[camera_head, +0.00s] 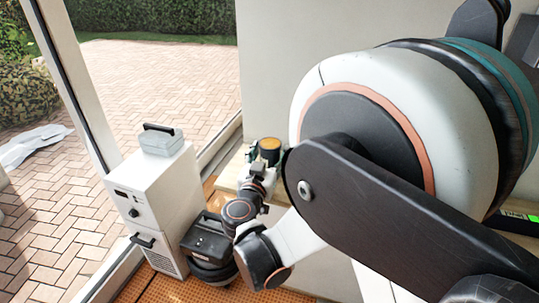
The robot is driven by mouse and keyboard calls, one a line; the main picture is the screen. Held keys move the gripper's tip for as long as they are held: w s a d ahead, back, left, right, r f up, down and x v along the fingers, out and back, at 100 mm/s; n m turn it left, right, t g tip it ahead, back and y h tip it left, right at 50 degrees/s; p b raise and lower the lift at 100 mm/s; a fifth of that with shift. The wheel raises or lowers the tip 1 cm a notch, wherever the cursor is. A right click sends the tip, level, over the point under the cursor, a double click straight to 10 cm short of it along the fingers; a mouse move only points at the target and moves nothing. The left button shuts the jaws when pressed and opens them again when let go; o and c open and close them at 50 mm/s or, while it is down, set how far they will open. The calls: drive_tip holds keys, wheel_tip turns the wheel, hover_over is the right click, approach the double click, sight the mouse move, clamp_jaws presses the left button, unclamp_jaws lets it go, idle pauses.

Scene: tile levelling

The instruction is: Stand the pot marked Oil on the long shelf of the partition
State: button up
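A small dark pot with an orange-brown top (270,147) shows at the end of my arm, in front of the pale wall. Any marking on it is too small to read, so I cannot tell if it is the pot marked Oil. My gripper (262,168) is right at the pot, seen from behind. Its fingers are mostly hidden by its own body, and whether they close on the pot is unclear. A pale wooden board (230,169), possibly the long shelf, runs behind the gripper along the wall. I cannot tell whether the pot rests on it.
A white cabinet (155,205) with a clear-lidded box (162,141) on top stands left of the gripper. A black-topped machine (206,238) stands between them on the orange perforated floor (140,287). Window frames border the left. My arm hides much of the right.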

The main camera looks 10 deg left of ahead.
drive_tip(key=shift+r, duration=0.1)
drive_tip(key=shift+r, duration=0.15)
drive_tip(key=s+p, duration=0.2)
drive_tip(key=s, duration=1)
drive_tip(key=shift+p, duration=0.4)
